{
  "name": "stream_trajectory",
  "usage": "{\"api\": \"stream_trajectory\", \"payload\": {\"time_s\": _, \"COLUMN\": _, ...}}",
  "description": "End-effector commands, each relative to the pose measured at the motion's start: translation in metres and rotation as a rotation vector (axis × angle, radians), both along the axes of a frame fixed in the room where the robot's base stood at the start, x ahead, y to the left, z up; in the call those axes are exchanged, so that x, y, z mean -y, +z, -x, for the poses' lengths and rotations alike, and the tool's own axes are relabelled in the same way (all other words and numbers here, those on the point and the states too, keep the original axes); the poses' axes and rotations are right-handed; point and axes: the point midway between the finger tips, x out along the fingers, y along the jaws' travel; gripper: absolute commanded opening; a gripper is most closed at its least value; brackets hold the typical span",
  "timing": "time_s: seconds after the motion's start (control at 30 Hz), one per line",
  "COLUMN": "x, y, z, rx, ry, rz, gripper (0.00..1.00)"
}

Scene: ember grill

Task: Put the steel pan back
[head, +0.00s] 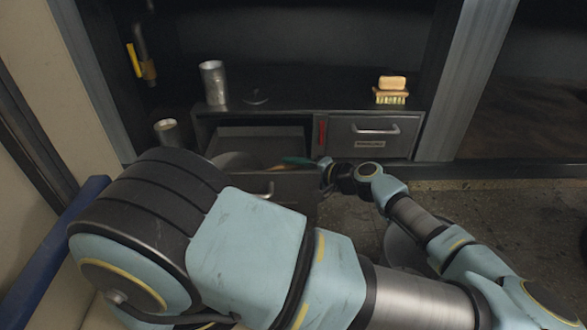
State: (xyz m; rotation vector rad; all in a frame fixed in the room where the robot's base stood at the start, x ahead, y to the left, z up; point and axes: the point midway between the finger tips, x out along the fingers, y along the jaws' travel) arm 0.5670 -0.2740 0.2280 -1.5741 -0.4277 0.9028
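A rounded grey metal shape (232,160), which may be the steel pan, shows low in the open left drawer (292,187). My arm hides part of it, so I cannot be sure what it is. A thin teal and brown piece (296,161) lies beside it, towards my gripper. My gripper (325,172) is at the right end of the open drawer, small and dark in the picture. I cannot tell whether its fingers are open or shut, or whether they touch anything.
The right drawer (375,143) is shut. A metal cup (213,82) and a brush with a yellow block (391,90) stand on the cabinet top. Another metal cylinder (168,132) stands at left. A grey rounded surface (398,250) shows behind my arm.

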Motion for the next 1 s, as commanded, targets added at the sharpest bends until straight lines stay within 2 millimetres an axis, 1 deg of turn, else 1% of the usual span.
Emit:
{"api": "stream_trajectory", "payload": {"time_s": 0.03, "x": 0.0, "y": 0.0, "z": 0.0, "rx": 0.0, "ry": 0.0, "rz": 0.0, "gripper": 0.52}}
{"api": "stream_trajectory", "payload": {"time_s": 0.1, "x": 0.0, "y": 0.0, "z": 0.0, "rx": 0.0, "ry": 0.0, "rz": 0.0, "gripper": 0.57}}
{"api": "stream_trajectory", "payload": {"time_s": 0.37, "x": 0.0, "y": 0.002, "z": 0.0, "rx": 0.0, "ry": 0.0, "rz": 0.0, "gripper": 0.57}}
{"api": "stream_trajectory", "payload": {"time_s": 0.43, "x": 0.004, "y": 0.005, "z": 0.003, "rx": -0.001, "ry": -0.002, "rz": 0.001, "gripper": 0.57}}
{"api": "stream_trajectory", "payload": {"time_s": 0.57, "x": 0.018, "y": 0.012, "z": 0.015, "rx": -0.002, "ry": -0.006, "rz": 0.0, "gripper": 0.57}}
{"api": "stream_trajectory", "payload": {"time_s": 0.8, "x": 0.055, "y": 0.029, "z": 0.047, "rx": -0.003, "ry": -0.005, "rz": 0.0, "gripper": 0.57}}
{"api": "stream_trajectory", "payload": {"time_s": 1.0, "x": 0.077, "y": 0.037, "z": 0.067, "rx": -0.002, "ry": -0.002, "rz": 0.0, "gripper": 0.57}}
